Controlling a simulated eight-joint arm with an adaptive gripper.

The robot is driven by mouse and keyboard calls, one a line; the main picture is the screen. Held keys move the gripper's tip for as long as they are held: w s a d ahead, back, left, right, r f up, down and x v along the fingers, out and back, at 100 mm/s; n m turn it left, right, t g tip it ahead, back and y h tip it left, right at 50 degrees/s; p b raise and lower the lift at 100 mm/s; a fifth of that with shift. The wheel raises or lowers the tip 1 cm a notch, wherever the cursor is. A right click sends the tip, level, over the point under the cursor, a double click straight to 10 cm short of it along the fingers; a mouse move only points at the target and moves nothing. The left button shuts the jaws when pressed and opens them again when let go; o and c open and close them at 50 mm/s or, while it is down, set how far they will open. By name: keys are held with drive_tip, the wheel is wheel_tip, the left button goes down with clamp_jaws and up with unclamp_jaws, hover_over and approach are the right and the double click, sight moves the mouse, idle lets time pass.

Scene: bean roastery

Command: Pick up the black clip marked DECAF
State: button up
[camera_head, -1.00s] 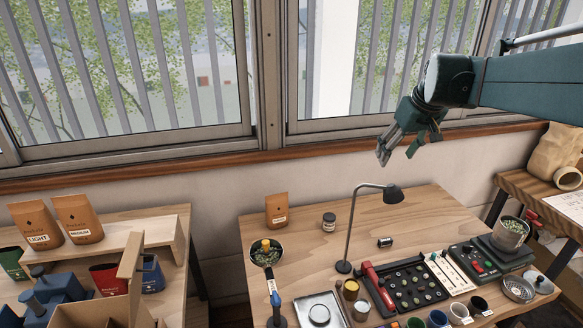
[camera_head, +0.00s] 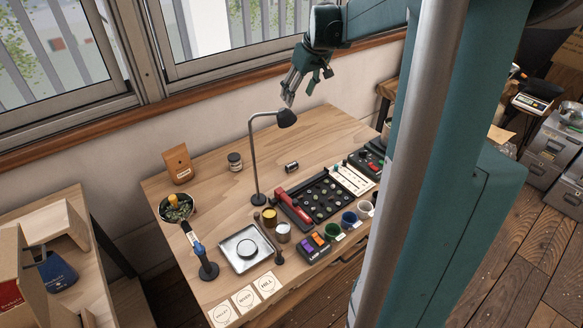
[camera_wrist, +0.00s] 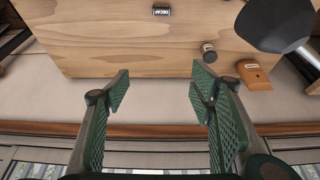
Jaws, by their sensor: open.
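The black clip (camera_head: 292,167) lies on the wooden table, right of the desk lamp. In the wrist view the clip (camera_wrist: 161,11) shows at the top edge, with a pale label that appears upside down and seems to read DECAF. My gripper (camera_head: 300,88) hangs above the back of the table, high over the clip and apart from it. In the wrist view my gripper (camera_wrist: 158,92) has its green fingers wide apart with nothing between them.
The desk lamp (camera_head: 255,160) stands near the clip, its shade (camera_wrist: 275,25) close in the wrist view. A jar (camera_head: 235,161) and an orange-brown bag (camera_head: 178,163) stand to the left. A black tray (camera_head: 322,197) of small pieces lies in front. Bare wood surrounds the clip.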

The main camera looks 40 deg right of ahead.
approach(292, 164)
drive_tip(key=shift+d+f, duration=0.1)
drive_tip(key=shift+f, duration=0.3)
drive_tip(key=shift+f, duration=0.1)
drive_tip(key=shift+x, duration=1.2)
drive_tip(key=shift+b, duration=0.3)
drive_tip(key=shift+b+x, duration=0.8)
drive_tip(key=shift+x, duration=1.8)
drive_tip(key=shift+w, duration=0.15)
drive_tip(key=c, duration=0.8)
